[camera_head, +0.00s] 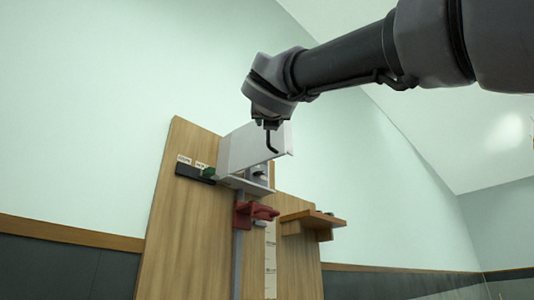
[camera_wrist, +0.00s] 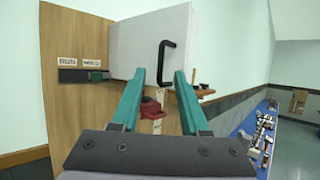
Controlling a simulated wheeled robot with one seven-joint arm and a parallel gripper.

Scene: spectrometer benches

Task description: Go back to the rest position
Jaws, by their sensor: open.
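My gripper (camera_wrist: 160,73) is open, its two teal fingers spread apart in the wrist view with nothing held between them. A white box-like panel (camera_wrist: 125,40) with a bent black handle (camera_wrist: 162,62) is straight ahead; the handle appears between and just above the fingertips. I cannot tell the exact gap, but no contact shows. In the head view my arm reaches in from the upper right and its wrist ends just above the white panel (camera_head: 240,150). The fingers are not clearly visible there.
A tall wooden board (camera_head: 180,215) stands behind the panel. It carries a black labelled rail (camera_head: 190,171), a red clamp (camera_head: 248,212) on a grey post and a small wooden shelf (camera_head: 310,219). In the wrist view, a cluttered blue surface (camera_wrist: 245,130) lies right; pale floor is beside it.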

